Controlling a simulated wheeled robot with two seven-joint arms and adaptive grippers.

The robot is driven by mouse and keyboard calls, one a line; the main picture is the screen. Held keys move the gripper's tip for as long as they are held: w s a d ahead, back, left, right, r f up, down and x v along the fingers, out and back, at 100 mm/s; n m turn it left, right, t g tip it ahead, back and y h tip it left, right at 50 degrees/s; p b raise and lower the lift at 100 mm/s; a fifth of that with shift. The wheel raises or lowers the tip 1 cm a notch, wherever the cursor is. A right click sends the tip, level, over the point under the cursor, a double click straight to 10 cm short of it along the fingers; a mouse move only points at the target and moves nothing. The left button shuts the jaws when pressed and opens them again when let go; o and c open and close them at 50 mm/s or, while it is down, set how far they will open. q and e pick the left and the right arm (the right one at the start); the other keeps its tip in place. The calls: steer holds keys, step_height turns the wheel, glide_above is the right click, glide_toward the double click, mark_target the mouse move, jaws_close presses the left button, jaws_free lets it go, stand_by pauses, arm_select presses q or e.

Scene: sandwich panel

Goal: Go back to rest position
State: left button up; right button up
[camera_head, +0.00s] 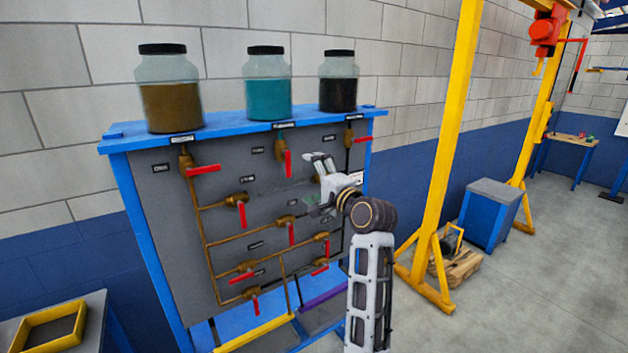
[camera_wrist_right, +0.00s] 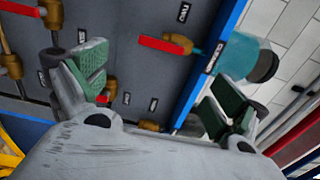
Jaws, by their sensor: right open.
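My right gripper (camera_head: 318,180) is in front of the upper right part of the grey panel (camera_head: 230,225). In the wrist view, the right gripper (camera_wrist_right: 158,85) has its two green-padded fingers spread wide apart with nothing between them. My right arm reaches up from the bottom of the head view and hides part of the panel's right side. I cannot tell the exact gap between the fingers and the panel. My left gripper is not in view.
The panel carries brass pipes and several valves with red handles, such as one upper valve (camera_head: 204,169). Jars with brown (camera_head: 171,105), teal (camera_head: 267,97) and black (camera_head: 338,93) contents stand on top. A yellow gantry (camera_head: 447,150) stands right; open floor (camera_head: 530,290) lies beyond.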

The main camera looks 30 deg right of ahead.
steer(key=shift+s, duration=0.4)
stand_by(0.3)
